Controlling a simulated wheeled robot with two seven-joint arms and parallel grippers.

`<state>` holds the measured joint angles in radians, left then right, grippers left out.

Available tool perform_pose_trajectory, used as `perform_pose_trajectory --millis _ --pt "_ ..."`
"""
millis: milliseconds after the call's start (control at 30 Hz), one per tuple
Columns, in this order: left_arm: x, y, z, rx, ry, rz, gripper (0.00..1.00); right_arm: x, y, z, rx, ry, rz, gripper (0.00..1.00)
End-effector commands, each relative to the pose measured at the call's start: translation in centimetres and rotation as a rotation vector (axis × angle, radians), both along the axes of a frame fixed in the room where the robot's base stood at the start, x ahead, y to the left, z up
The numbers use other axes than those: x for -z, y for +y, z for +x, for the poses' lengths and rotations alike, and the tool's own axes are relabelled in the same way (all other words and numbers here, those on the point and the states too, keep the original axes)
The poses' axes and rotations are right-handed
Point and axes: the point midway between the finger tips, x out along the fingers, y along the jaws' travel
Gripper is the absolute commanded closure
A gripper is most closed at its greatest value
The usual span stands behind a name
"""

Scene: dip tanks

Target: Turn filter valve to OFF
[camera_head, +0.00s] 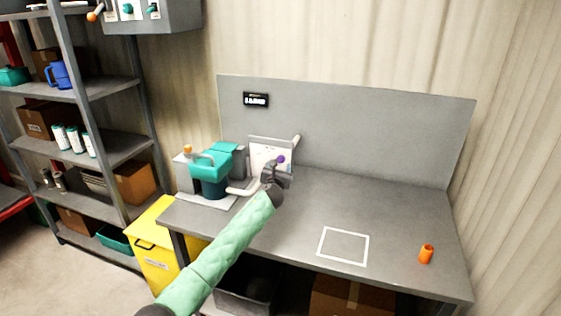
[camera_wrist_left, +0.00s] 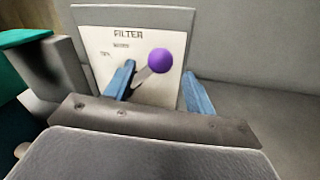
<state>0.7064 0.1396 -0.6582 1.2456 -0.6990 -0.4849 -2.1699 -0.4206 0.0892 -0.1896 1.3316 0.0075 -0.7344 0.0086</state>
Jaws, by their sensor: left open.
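The filter valve shows in the left wrist view as a purple knob (camera_wrist_left: 160,62) on a short grey lever, in front of a white panel (camera_wrist_left: 108,50) marked FILTER. In the head view the purple knob (camera_head: 281,159) shows at the panel (camera_head: 262,152), partly hidden by my gripper. My left gripper (camera_head: 274,172) is at the panel. In the left wrist view its two blue fingers (camera_wrist_left: 158,88) are apart, with the lever and knob between them. I cannot tell whether either finger touches the lever. The smaller lettering on the panel is too blurred to read. My right gripper is not in view.
A teal tank (camera_head: 209,176) with pipes stands left of the panel on the grey bench (camera_head: 400,210). A white square outline (camera_head: 343,246) and an orange cylinder (camera_head: 426,254) are on the right. A yellow bin (camera_head: 152,240) and shelves (camera_head: 110,85) stand left.

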Motion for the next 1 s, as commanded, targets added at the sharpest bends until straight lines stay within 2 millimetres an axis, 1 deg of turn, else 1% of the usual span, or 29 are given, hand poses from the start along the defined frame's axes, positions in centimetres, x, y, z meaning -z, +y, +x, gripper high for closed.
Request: perform_pose_trajectory --millis 33,100,300,467,733,767,800,867,1000 --pt "-0.1 -0.2 0.7 -0.002 0.003 -0.002 0.45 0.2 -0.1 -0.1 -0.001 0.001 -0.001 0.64" --pt "-0.1 -0.3 1.6 0.001 0.002 -0.003 0.45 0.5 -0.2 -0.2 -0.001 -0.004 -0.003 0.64" --pt "0.0 -0.5 3.4 -0.001 0.002 -0.003 0.45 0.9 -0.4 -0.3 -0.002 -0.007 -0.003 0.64" --pt "0.1 -0.5 4.0 0.0 0.001 -0.002 0.45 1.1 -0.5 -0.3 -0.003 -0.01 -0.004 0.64" --pt "0.1 -0.5 4.1 0.0 0.001 -0.002 0.45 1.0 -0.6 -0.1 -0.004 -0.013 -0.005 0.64" --pt "0.1 -0.5 4.1 0.0 0.001 -0.002 0.49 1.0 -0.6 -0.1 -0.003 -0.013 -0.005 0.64" --pt "0.1 -0.5 4.1 0.0 0.001 -0.002 0.57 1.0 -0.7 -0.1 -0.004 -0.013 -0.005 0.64" --pt "0.1 -0.5 4.1 0.0 0.001 -0.002 0.69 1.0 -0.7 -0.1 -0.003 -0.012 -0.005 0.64" --pt "0.1 -0.5 4.1 0.0 0.001 -0.003 0.96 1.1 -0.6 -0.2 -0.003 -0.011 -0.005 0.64"
